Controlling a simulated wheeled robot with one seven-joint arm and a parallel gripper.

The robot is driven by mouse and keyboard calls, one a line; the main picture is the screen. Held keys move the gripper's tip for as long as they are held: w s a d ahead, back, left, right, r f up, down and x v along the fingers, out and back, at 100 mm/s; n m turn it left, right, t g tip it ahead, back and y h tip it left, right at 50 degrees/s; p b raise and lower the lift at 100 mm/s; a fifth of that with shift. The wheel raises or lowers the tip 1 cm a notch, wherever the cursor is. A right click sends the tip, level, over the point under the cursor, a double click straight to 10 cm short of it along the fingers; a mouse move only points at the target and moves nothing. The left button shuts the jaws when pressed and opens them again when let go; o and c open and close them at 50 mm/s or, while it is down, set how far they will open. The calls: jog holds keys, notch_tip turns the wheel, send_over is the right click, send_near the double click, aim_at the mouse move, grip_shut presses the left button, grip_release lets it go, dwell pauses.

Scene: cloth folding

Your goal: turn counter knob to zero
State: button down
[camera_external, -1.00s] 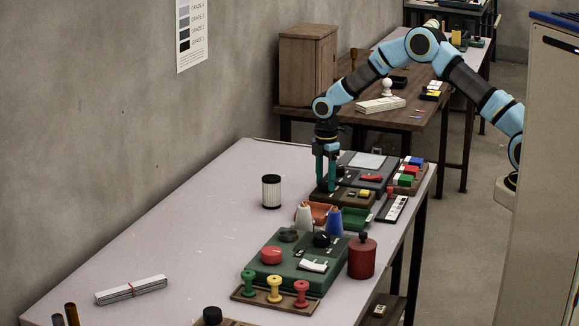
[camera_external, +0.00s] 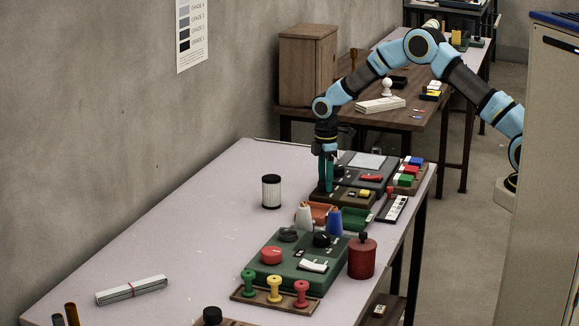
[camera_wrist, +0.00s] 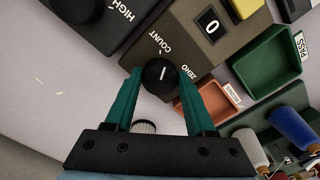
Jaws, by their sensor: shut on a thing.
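The counter box (camera_wrist: 190,40) is a dark brown box with the words COUNT and ZERO. Its small window (camera_wrist: 209,25) reads 0. The round black counter knob (camera_wrist: 160,74) with a white line sits at the box's corner, between the two teal fingers of my gripper (camera_wrist: 160,84) in the wrist view. My gripper is shut on the knob. In the external view my gripper (camera_external: 326,178) points straight down at the left end of the counter box (camera_external: 354,194), and the knob is hidden there by the fingers.
A dark panel with a HIGH label (camera_wrist: 120,15) stands beside the box. A green tray (camera_external: 357,218) and an orange tray (camera_external: 318,211) lie in front, with white and blue spools. The table's left part is mostly clear.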

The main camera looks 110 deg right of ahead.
jog(key=m, duration=0.7)
jog(key=shift+b, duration=0.35)
jog(key=m, duration=0.6)
jog(key=shift+w, duration=0.1)
jog(key=shift+m, duration=0.4)
jog(key=shift+c, duration=1.2)
grip_release()
jog(key=shift+r, duration=0.1)
notch_tip(320, 180, up, 11)
jog(key=b, duration=0.2)
jog(key=shift+a, duration=0.1)
